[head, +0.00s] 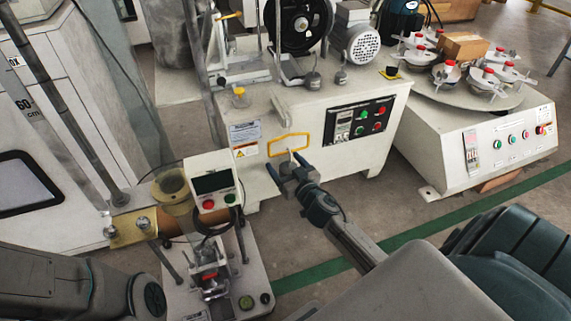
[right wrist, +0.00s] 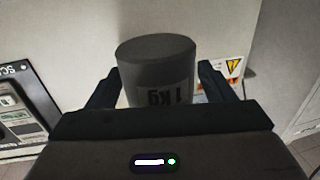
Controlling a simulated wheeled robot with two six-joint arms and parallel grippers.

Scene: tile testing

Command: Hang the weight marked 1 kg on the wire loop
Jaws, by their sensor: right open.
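The weight marked 1 kg (right wrist: 157,62) is a dark grey cylinder. In the right wrist view its label reads upside down. My right gripper (right wrist: 158,72) is open, with one finger on each side of the weight and a visible gap at both sides. In the head view the right gripper (head: 285,166) is in front of the white machine, just below the yellow wire loop (head: 287,143). A thin light hook shows between the loop and the weight. I cannot tell for certain whether it bears the weight. My left gripper is out of view.
The white machine cabinet (head: 255,185) stands close behind the right gripper. A bench device with a small display (head: 212,183) stands to its left. A turntable machine (head: 490,150) is at the right. Floor with a green stripe (head: 420,233) lies between.

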